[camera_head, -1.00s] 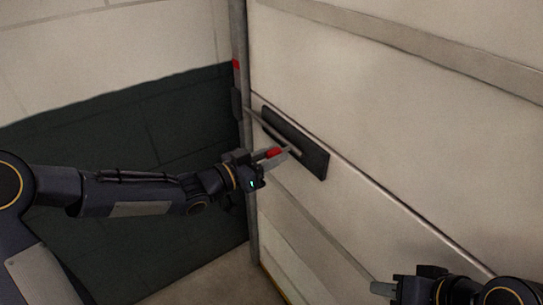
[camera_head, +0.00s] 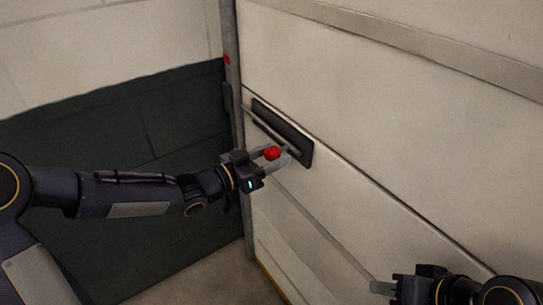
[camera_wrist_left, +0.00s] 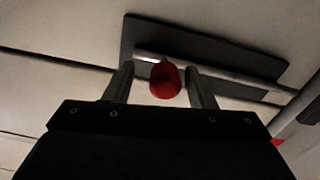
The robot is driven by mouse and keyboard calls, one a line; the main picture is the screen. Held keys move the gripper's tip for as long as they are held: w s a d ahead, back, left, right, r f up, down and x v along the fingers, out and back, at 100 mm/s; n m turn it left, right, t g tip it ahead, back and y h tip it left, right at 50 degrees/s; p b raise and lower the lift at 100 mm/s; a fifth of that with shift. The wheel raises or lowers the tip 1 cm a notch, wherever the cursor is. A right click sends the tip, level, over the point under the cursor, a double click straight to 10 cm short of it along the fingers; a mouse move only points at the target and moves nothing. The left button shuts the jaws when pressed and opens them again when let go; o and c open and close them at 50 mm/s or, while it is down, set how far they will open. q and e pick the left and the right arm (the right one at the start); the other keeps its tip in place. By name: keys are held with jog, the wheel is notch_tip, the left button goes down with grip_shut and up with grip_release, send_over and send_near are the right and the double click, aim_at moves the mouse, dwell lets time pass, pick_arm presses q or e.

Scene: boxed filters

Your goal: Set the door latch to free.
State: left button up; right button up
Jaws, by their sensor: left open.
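The door latch is a dark plate (camera_head: 298,146) on the pale door, with a thin metal bar (camera_head: 265,122) across it and a red knob (camera_head: 272,153) at the bar's near end. My left gripper (camera_head: 282,156) is open at the knob. In the left wrist view, the red knob (camera_wrist_left: 165,82) sits between the two spread fingers, with a visible gap on each side. The plate (camera_wrist_left: 225,60) and bar lie behind it. My right gripper (camera_head: 381,287) is at the bottom right, away from the latch; its finger opening cannot be made out.
The pale door (camera_head: 400,110) has horizontal ribs and a grey vertical post (camera_head: 231,90) along its left edge. A wall with a dark green lower part (camera_head: 110,160) stands to the left. A strip of floor (camera_head: 205,275) shows below; space in front of the door is clear.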

pick_arm(q)
jog(key=v, duration=0.7)
jog(key=shift+a, duration=0.25)
jog(key=shift+s, duration=0.15)
jog(key=s+a+n+y+p, duration=0.1)
jog(key=s+a+n+y, duration=0.3)
jog(key=a+y, duration=0.35)
jog(key=s+a+n+y+p, duration=0.1)
jog(key=s+a+n+y, duration=0.25)
jog(key=a+y, duration=0.4)
jog(key=s+f+n+g+h, duration=0.1)
jog(key=s+g+h, duration=0.1)
jog(key=s, duration=0.6)
jog(key=s+d+n+g+h+p, duration=0.1)
jog(key=s+n+g+h, duration=0.1)
jog(key=s, duration=0.7)
jog(key=shift+d+f+g, duration=0.35)
jog(key=shift+f+g, duration=0.05)
jog(key=shift+g, duration=0.1)
